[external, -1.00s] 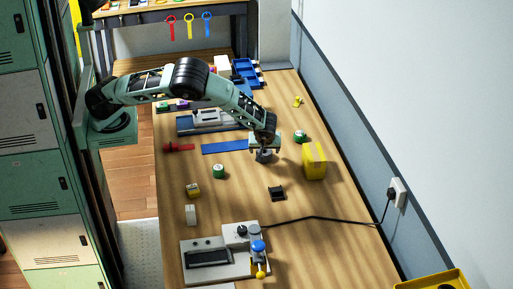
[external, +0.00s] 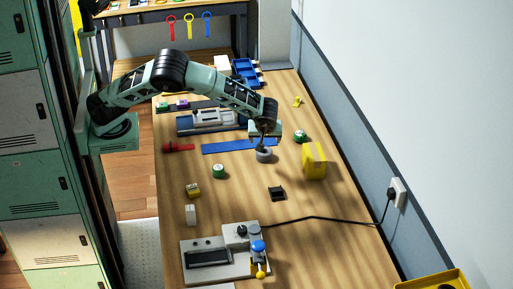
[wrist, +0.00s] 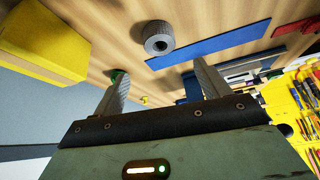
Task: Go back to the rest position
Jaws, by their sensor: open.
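My gripper (external: 263,142) is above the wooden table, near its middle. In the wrist view its two fingers (wrist: 158,88) are spread apart with nothing between them. A grey ring-shaped roll (external: 264,156) sits on the table just below the fingertips in the external view. The roll also shows in the wrist view (wrist: 158,37), beyond the fingers and apart from them. A blue strip (external: 225,147) lies flat to the left of the roll.
A yellow block (external: 314,161) stands to the right of my gripper. Green-and-white rolls (external: 218,171) (external: 301,136) are nearby. A small black holder (external: 277,193) and a grey device (external: 225,256) with a cable are in front. A wall runs along the right.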

